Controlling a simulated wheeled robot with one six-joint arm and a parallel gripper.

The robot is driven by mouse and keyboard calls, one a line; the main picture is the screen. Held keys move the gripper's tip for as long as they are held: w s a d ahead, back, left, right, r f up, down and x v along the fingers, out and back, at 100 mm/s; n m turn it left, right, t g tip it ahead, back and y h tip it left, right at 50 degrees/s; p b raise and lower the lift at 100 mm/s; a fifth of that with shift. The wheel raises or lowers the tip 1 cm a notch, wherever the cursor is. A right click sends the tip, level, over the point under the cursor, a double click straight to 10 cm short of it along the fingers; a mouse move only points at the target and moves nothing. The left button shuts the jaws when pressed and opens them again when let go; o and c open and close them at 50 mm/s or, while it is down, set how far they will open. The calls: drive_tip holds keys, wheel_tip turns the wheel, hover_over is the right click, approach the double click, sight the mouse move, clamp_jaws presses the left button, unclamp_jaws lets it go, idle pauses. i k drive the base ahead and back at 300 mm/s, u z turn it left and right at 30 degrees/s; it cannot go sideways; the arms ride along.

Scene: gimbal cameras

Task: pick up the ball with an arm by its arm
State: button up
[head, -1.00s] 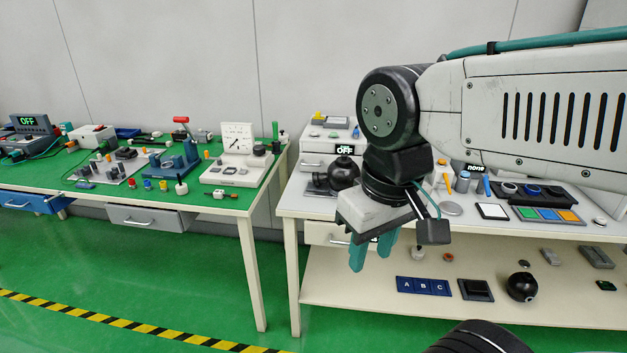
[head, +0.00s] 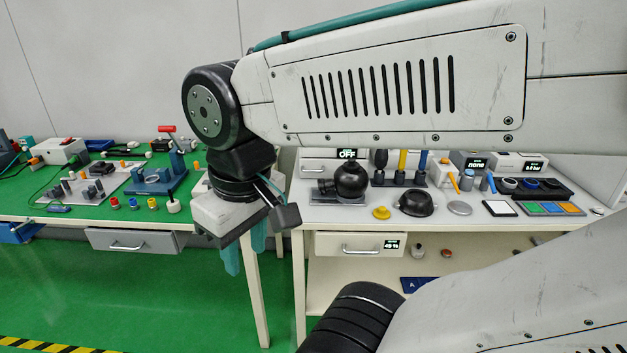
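A black ball with a short arm (head: 350,179) sits on a small grey plate on the right-hand table, near its left end. The stubby arm sticks out to the left of the ball. My gripper (head: 246,248) hangs to the left of the ball, in front of the gap between the two tables, with its teal fingers pointing down. The fingers are apart with nothing seen between them. The gripper does not touch the ball.
Around the ball stand a yellow knob (head: 381,212), a black dome (head: 416,203) and upright handles (head: 402,166). A drawer (head: 348,245) is below. The green-topped table (head: 75,212) is at left. My arm hides much of the lower shelf.

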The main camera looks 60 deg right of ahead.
sight(347, 183)
drive_tip(key=z, duration=0.35)
drive_tip(key=i, duration=0.9)
drive_tip(key=z, duration=0.55)
